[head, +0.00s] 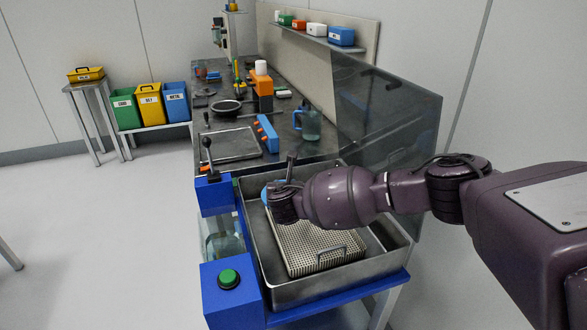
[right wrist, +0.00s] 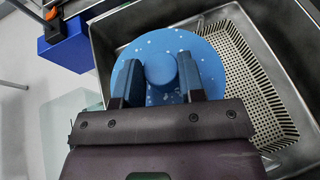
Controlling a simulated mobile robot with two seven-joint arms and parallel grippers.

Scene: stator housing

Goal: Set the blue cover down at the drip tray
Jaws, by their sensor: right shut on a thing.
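The blue cover (right wrist: 205,50) is a round disc with a central knob and pale spots, like drops, on its face. My right gripper (right wrist: 160,76) is shut on the knob, one finger on each side. In the head view only a sliver of the cover (head: 266,194) shows behind my right gripper (head: 282,200), over the back left part of a metal basin. The wrist view shows it above a perforated basket; I cannot tell the gap. A shallow flat metal tray (head: 222,146), seemingly the drip tray, lies on the bench beyond the basin. My left gripper is not in view.
The steel basin (head: 391,262) holds the perforated cream basket (head: 300,240). A lever (head: 208,150) and a green button (head: 229,277) stand at its left. A blue block with orange knobs (head: 267,134), a jug (head: 309,124) and a clear screen (head: 385,130) stand near the tray.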

